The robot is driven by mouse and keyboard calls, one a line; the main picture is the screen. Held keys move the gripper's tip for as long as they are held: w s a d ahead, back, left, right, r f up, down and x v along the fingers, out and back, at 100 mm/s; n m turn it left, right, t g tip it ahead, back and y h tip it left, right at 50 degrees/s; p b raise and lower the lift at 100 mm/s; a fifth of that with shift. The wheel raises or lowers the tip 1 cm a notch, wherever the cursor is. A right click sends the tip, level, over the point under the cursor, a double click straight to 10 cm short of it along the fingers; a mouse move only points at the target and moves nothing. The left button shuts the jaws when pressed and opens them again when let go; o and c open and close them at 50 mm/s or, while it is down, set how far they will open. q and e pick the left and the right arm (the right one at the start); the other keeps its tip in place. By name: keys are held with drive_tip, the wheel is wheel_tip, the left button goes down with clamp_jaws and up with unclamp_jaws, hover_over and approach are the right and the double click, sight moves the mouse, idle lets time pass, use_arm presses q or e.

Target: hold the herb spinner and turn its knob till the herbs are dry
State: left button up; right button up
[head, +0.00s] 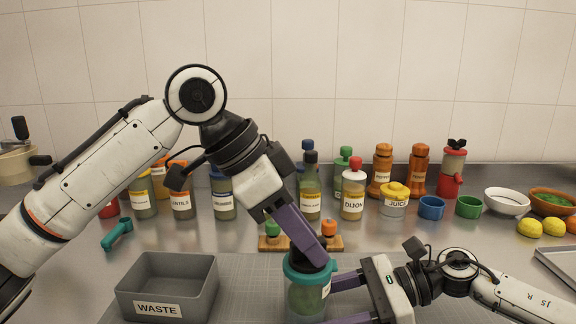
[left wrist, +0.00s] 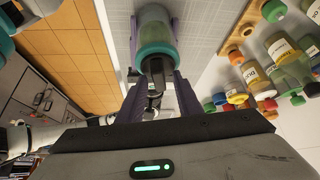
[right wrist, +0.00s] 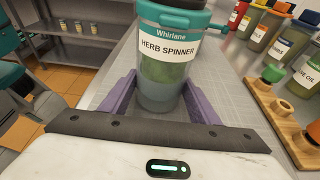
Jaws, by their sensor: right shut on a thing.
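The herb spinner (head: 306,296) is a clear jar with green herbs inside and a teal lid, upright on the grey mat. Its label reads HERB SPINNER in the right wrist view (right wrist: 167,47). My right gripper (head: 338,300) is shut on the jar's body from the right, one finger on each side. My left gripper (head: 316,258) comes down over the lid from above. In the left wrist view its fingers are apart, on either side of the dark knob (left wrist: 154,66).
A grey WASTE bin (head: 168,285) stands left of the spinner. Behind are a wooden rack (head: 272,243), bottles including a DIJON jar (head: 352,196), cups, bowls and lemons. A teal-handled tool (head: 118,233) lies at the left. The mat between bin and spinner is clear.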

use_arm(q)
drive_tip(key=shift+v, duration=2.75)
drive_tip(key=shift+a, duration=0.15)
drive_tip(key=shift+c, duration=0.4)
drive_tip(key=shift+w+r+m, duration=0.1)
drive_tip(key=shift+r+m, duration=0.2)
drive_tip(key=shift+r, duration=0.1)
drive_tip(key=x, duration=0.6)
drive_tip(key=shift+f, duration=0.6)
